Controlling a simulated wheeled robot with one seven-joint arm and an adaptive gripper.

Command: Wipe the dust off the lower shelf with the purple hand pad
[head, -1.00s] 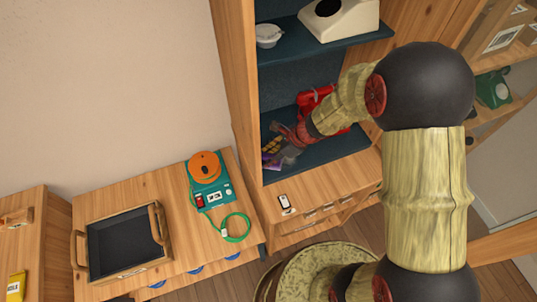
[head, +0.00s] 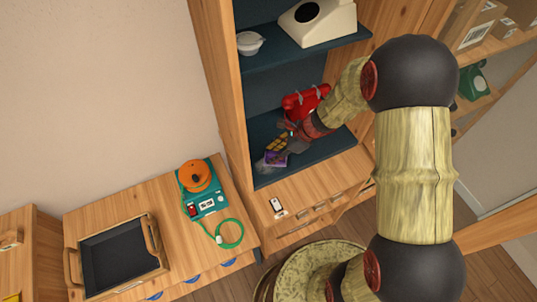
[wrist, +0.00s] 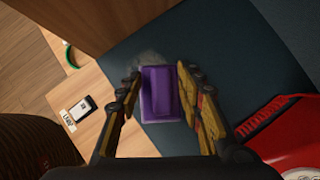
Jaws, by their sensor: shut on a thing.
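The purple hand pad (wrist: 159,94) is between the fingers of my gripper (wrist: 162,92) in the wrist view, which is shut on it. In the head view the pad (head: 276,159) is at the lower shelf (head: 325,148), near its left front part; whether it presses on the surface I cannot tell. A pale grey dust patch (wrist: 150,60) lies on the dark shelf just beyond the pad in the wrist view. It also shows as a faint patch (head: 264,167) left of the pad in the head view. My gripper (head: 278,148) reaches into the cabinet from the right.
A red phone (head: 304,101) stands on the lower shelf behind my gripper; its red body (wrist: 293,140) is at lower right in the wrist view. The cabinet's side panel (head: 222,90) bounds the shelf at left. A small white-and-black device (head: 277,206) lies on the wooden ledge in front.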

